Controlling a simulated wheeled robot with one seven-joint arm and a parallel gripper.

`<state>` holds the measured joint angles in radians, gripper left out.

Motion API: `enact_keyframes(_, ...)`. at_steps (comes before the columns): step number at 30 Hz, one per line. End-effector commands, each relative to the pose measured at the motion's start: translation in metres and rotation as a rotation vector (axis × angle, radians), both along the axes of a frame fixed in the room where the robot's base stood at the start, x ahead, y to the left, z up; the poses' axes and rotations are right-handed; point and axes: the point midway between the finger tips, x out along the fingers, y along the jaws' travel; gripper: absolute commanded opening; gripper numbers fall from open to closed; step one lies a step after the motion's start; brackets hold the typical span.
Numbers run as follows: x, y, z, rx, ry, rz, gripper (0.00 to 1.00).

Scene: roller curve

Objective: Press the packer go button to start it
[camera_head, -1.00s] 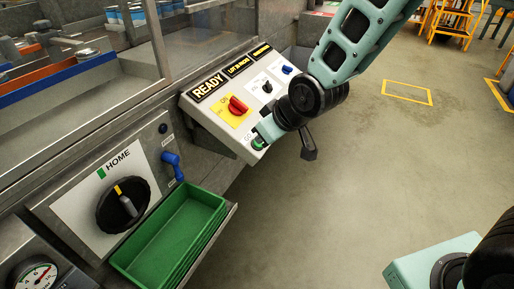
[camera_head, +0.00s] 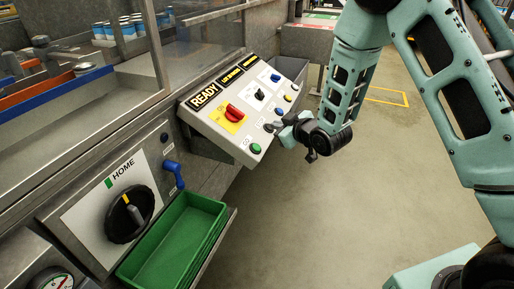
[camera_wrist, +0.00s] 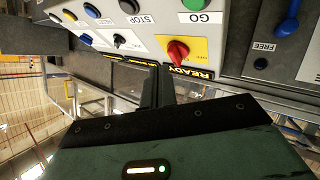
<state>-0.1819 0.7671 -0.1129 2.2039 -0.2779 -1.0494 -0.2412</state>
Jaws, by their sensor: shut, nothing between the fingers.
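The green GO button (camera_head: 256,148) is at the lower front corner of the sloped control panel (camera_head: 217,127). In the wrist view the GO button (camera_wrist: 198,4) is at the top edge, partly cut off, above its GO label. My gripper (camera_head: 275,127) is shut and empty. It is off to the right of the GO button, close to the panel's front edge and near a dark button; I cannot tell whether it touches the panel. In the wrist view my closed fingers (camera_wrist: 158,88) point toward the panel.
A red rotary switch (camera_head: 234,113) on a yellow plate and a small black selector (camera_head: 259,94) are on the panel. A black STOP button (camera_wrist: 129,6) is beside GO. A green tray (camera_head: 177,236), a HOME dial (camera_head: 129,216) and a blue lever (camera_head: 174,174) are left. Open floor lies right.

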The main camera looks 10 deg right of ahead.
Motion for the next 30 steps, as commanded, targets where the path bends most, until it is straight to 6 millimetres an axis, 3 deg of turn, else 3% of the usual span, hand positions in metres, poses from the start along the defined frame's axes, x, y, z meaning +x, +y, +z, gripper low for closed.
enact_keyframes(5,0.001,0.003,-0.006,0.001,0.002,0.000,0.00)
enact_keyframes(21,0.021,0.030,-0.067,0.001,0.002,0.000,0.00)
enact_keyframes(30,0.026,0.036,-0.077,0.000,0.000,0.001,0.00)
